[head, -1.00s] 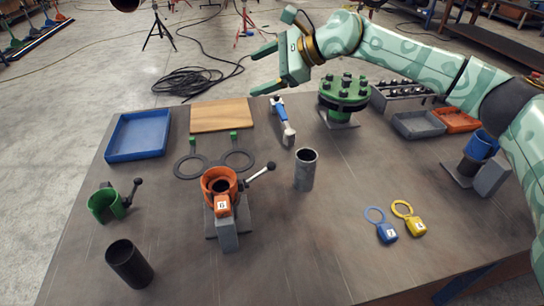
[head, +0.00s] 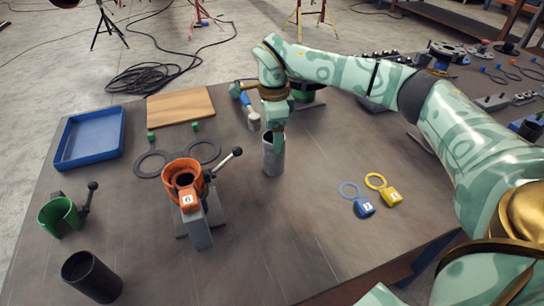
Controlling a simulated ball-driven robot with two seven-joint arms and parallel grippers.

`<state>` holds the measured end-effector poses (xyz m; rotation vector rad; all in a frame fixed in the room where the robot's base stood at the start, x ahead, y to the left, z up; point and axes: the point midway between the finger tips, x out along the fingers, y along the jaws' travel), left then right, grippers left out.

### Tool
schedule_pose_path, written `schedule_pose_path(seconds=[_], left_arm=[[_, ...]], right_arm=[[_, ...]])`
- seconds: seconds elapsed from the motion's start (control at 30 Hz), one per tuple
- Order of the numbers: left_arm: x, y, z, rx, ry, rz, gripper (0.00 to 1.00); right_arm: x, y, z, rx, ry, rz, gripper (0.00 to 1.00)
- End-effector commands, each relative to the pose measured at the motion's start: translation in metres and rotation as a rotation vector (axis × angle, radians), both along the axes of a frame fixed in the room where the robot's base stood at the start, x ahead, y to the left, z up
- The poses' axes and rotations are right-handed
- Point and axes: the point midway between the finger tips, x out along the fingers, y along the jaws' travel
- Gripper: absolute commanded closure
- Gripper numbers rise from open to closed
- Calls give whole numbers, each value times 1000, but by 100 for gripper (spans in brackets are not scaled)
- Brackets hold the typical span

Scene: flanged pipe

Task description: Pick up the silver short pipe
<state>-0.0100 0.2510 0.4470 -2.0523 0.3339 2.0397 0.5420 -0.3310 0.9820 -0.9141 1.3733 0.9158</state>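The silver short pipe (head: 272,160) stands upright on the table, right of the orange clamp. My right gripper (head: 276,133) points down at the pipe's top, and a finger overlaps its rim. The gripper is seen nearly edge-on, so I cannot tell whether it is open or shut on the pipe. It hides much of the pipe's mouth. My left gripper is not in view.
An orange clamp (head: 181,172) with a lever stands left of the pipe. A dark pipe (head: 92,278) and green clamp (head: 59,217) are farther left. Blue (head: 363,208) and yellow (head: 389,197) tags lie right. The table in front of the pipe is clear.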

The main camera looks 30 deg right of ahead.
Motion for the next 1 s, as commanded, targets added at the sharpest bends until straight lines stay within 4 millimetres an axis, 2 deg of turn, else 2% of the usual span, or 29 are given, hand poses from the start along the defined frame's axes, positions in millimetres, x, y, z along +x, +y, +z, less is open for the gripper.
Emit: schedule_pose_path(seconds=[0.03, 0.27, 0.53, 0.77, 0.9, 0.97, 1.0], left_arm=[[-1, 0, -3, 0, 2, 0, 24], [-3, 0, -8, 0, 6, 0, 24], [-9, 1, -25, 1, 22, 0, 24], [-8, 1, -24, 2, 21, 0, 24], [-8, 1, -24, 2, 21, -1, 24], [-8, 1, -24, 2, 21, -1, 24], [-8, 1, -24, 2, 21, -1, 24]], right_arm=[[0, 0, -8, 1, 2, 0, 21], [1, -1, -23, 1, 0, 0, 21], [4, -4, -65, 1, 3, 1, 21], [4, -4, -64, 1, -3, 1, 21], [4, -5, -64, 1, -3, 1, 60], [4, -5, -64, 1, -3, 1, 76], [4, -5, -64, 1, -3, 1, 80]])
